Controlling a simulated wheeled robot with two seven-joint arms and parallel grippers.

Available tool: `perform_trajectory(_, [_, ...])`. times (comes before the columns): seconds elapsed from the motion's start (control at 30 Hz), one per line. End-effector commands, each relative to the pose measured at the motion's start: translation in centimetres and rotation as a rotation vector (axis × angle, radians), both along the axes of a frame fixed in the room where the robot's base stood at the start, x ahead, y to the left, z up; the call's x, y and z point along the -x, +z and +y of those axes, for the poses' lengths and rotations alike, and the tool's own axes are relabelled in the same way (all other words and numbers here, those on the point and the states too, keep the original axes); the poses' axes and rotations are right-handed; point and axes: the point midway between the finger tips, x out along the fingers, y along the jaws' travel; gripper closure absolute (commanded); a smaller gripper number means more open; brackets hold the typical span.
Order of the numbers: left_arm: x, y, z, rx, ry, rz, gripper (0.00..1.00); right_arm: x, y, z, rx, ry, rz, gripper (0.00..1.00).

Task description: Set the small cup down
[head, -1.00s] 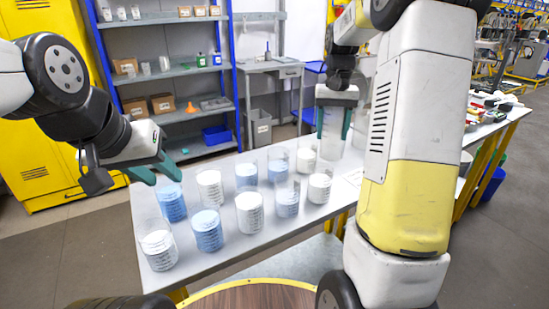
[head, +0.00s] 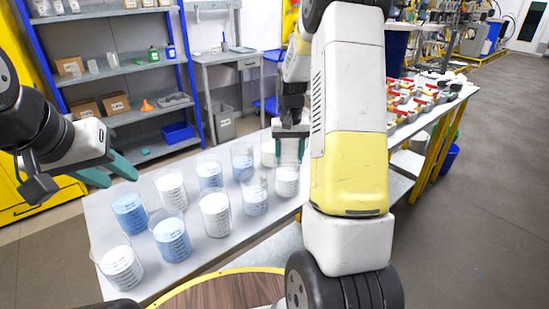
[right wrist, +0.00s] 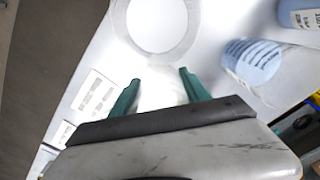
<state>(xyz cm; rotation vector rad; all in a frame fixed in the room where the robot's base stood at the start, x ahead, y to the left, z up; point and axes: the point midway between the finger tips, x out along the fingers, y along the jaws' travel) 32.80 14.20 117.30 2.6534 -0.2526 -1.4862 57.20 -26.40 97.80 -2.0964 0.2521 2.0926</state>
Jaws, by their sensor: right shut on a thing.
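My right gripper (head: 289,160) is over the far right part of the table, beside the rows of beakers. Its green fingers are apart but closed on a clear small cup, faint between them in the head view. In the right wrist view the cup's round rim (right wrist: 118,22) shows just beyond the fingertips (right wrist: 160,76), with a white interior. I cannot tell whether its base touches the table. My left gripper (head: 108,172) is empty and open left of the table, its green fingers apart.
Clear beakers of white and blue contents stand in two rows on the grey table, including a blue one (head: 172,238) and a white one (head: 119,266). A blue beaker (right wrist: 252,62) is close to the right gripper. Pale labels (right wrist: 93,92) lie on the left. Shelves (head: 118,71) stand behind.

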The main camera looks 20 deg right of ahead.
Motion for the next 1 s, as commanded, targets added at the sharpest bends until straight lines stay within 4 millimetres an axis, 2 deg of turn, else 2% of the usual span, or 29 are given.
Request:
perform_trajectory(0.1, [0.0, 0.0, 0.0, 0.0, 0.0, 0.0, 0.64, 0.1, -2.0, 0.0, 0.0, 0.0, 0.005, 0.83])
perform_trajectory(0.23, [0.0, 0.0, 0.0, 0.0, 0.0, 0.0, 0.64, 0.1, -3.7, 0.0, -0.001, 0.001, 0.004, 0.83])
perform_trajectory(0.67, [0.0, 0.0, 0.0, 0.0, 0.0, 0.0, 0.64, 0.0, -4.4, 0.0, 0.0, 0.001, 0.002, 0.83])
perform_trajectory(0.7, [0.0, 0.0, 0.0, 0.0, 0.0, 0.0, 0.64, 0.0, -4.3, 0.0, 0.0, 0.001, 0.001, 0.38])
perform_trajectory(0.77, [0.0, 0.0, 0.0, 0.0, 0.0, 0.0, 0.64, 0.0, -4.3, 0.0, 0.0, 0.0, 0.001, 0.26])
perform_trajectory(0.8, [0.0, 0.0, 0.0, 0.0, 0.0, 0.0, 0.64, 0.0, -4.3, 0.0, 0.0, 0.0, 0.001, 0.24])
perform_trajectory(1.0, [0.0, 0.0, 0.0, 0.0, 0.0, 0.0, 0.64, 0.0, -4.3, 0.0, 0.0, 0.0, 0.001, 0.24])
